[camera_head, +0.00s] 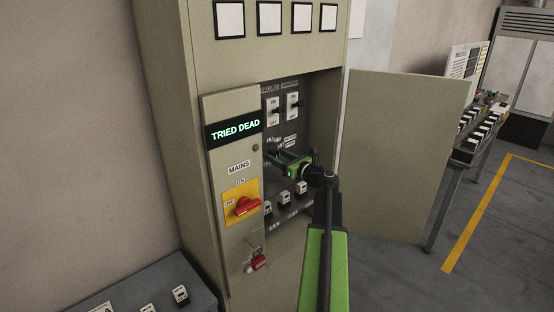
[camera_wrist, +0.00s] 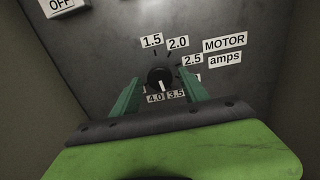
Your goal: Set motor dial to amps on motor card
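The motor dial (camera_wrist: 160,78) is a round black knob on the dark panel in the wrist view. Its white pointer mark faces down, roughly between the 4.0 and 3.5 labels. Labels 1.5, 2.0 and 2.5 run around its top and right; the label under 2.5 is mostly hidden by a finger. My gripper (camera_wrist: 159,76) is open, with one green finger on each side of the knob and a gap showing on both sides. In the head view my gripper (camera_head: 271,155) reaches into the open cabinet and hides the dial. I cannot make out a motor card.
The cabinet door (camera_head: 405,150) stands open to the right of my arm. The red mains switch (camera_head: 242,206) and a red padlock (camera_head: 257,263) are on the left panel. White switches (camera_head: 273,110) sit above my gripper and several fuse holders (camera_head: 285,198) below.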

